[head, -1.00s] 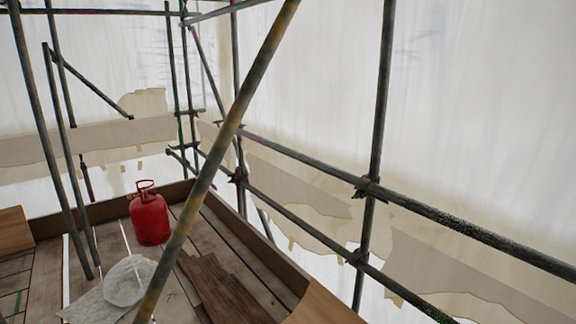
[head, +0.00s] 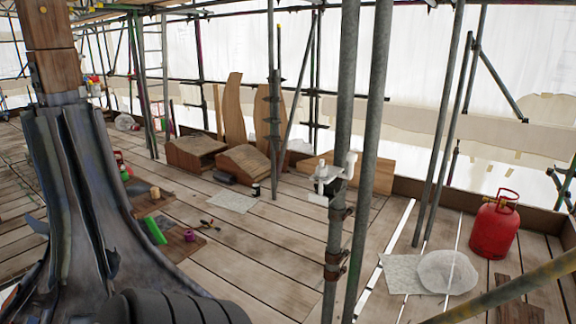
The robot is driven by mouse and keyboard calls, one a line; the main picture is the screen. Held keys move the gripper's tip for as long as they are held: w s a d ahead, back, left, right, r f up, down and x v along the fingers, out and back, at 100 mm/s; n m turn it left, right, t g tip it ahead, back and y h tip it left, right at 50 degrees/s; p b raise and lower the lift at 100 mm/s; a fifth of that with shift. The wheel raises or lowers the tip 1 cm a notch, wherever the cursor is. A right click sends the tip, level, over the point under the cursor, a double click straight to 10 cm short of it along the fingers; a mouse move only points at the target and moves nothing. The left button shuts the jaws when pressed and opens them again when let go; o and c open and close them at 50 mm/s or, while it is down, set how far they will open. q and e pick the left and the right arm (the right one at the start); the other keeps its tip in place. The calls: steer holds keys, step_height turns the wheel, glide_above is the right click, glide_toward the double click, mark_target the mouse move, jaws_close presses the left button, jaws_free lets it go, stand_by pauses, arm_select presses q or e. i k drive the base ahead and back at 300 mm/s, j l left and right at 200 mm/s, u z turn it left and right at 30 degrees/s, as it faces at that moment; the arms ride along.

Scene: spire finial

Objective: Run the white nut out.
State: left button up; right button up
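A small white fitting (head: 335,178) sits on the nearer of two close upright scaffold poles (head: 345,120), right of the middle of the head view. Neither of my grippers is in view.
The spire (head: 75,190), clad in dark sheet, stands close on the left. Wooden boxes (head: 195,153), tools and a green roll (head: 155,231) lie on the plank deck. A red gas bottle (head: 494,228) and a clear plastic bag (head: 447,272) are at the right.

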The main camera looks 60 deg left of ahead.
mark_target(322, 174)
steer(key=u, duration=1.7)
